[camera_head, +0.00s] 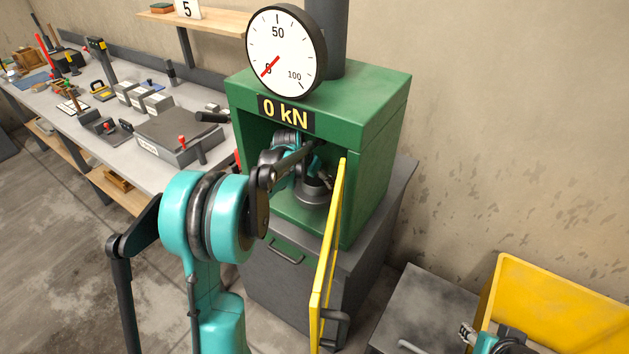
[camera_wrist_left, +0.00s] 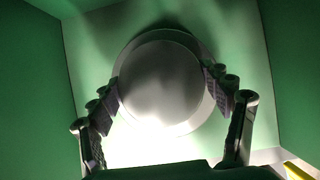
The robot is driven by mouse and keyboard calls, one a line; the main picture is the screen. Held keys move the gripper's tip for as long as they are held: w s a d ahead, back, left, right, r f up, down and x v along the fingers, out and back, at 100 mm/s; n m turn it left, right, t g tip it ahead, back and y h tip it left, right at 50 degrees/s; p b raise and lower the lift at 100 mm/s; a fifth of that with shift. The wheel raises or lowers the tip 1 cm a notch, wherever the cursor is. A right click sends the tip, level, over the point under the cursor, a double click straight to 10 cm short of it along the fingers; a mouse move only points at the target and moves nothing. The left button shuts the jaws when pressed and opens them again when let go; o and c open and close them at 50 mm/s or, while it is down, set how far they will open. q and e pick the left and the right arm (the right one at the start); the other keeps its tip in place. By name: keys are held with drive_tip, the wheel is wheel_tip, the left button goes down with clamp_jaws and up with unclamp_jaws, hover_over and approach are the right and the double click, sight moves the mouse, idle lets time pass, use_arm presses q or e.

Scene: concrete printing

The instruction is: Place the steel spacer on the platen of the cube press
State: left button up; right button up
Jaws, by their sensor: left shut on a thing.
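The steel spacer (camera_wrist_left: 160,82) is a plain round grey disc in the left wrist view, between the two fingers of my left gripper (camera_wrist_left: 165,105). Behind it shows the slightly wider rim of the platen (camera_wrist_left: 165,34). My left arm reaches into the green cube press (camera_head: 372,120), and its gripper (camera_head: 322,180) is inside the chamber, shut on the spacer. The platen (camera_head: 309,199) shows as a grey round block below it. I cannot tell whether the spacer touches the platen. My right gripper (camera_head: 466,333) is at the lower right, partly cut off; its opening is unclear.
The yellow-framed press door (camera_head: 328,250) stands open, close to the right of my left arm. The dial (camera_head: 286,50) and display read zero. A bench (camera_head: 60,100) with tools and grey blocks lies left. A yellow bin (camera_head: 560,300) stands lower right.

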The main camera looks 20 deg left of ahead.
use_arm(q)
drive_tip(key=shift+r, duration=0.1)
drive_tip(key=o, duration=1.9)
drive_tip(key=shift+s+r, duration=0.15)
drive_tip(key=shift+r, duration=0.1)
drive_tip(key=shift+s+r+p, duration=0.35)
drive_tip(key=shift+r+p, duration=0.1)
drive_tip(key=shift+p, duration=0.15)
drive_tip(key=s, duration=0.3)
drive_tip(key=s+a+p, duration=0.1)
drive_tip(key=s, duration=0.6)
drive_tip(key=shift+s+a+f+p, duration=0.15)
drive_tip(key=shift+a+p, duration=0.1)
drive_tip(key=shift+p, duration=0.15)
drive_tip(key=shift+s, duration=0.65)
